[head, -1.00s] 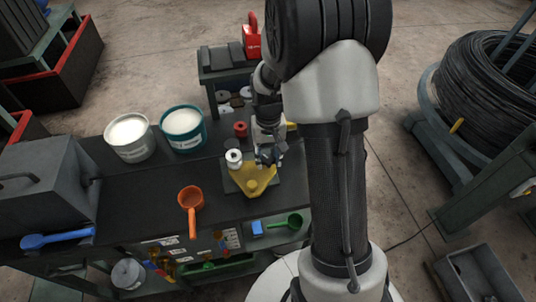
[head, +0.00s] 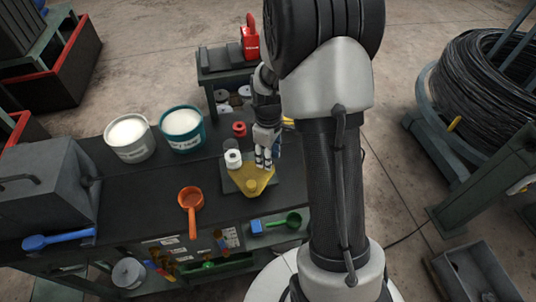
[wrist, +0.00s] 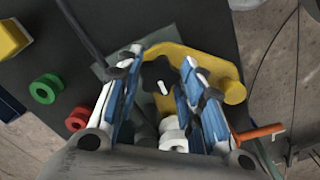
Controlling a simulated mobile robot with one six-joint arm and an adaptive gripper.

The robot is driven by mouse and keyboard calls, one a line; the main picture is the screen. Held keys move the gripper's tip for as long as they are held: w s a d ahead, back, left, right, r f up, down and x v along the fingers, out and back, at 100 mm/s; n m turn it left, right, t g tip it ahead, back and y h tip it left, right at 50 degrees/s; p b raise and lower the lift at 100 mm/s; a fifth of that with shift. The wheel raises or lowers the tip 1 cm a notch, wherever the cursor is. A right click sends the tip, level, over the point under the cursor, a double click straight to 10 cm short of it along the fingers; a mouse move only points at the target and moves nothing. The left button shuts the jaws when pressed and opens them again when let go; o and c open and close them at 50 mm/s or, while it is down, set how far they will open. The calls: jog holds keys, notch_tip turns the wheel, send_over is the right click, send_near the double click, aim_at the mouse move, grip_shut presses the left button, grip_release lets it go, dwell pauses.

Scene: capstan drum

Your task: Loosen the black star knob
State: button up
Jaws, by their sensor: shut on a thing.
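The plate lies on a grey base on the dark bench.
A white spool (head: 233,157) stands close beside the plate. A red ring (head: 239,129) is behind it. An orange scoop (head: 190,198) and two tubs, white (head: 129,137) and teal (head: 183,130), are to the left. The bench between scoop and box is clear.

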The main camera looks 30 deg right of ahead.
jog(key=n, duration=0.4)
jog(key=shift+w+d+n, duration=0.1)
jog(key=shift+n, duration=2.4)
jog(key=shift+w, duration=0.1)
jog(key=o, duration=0.8)
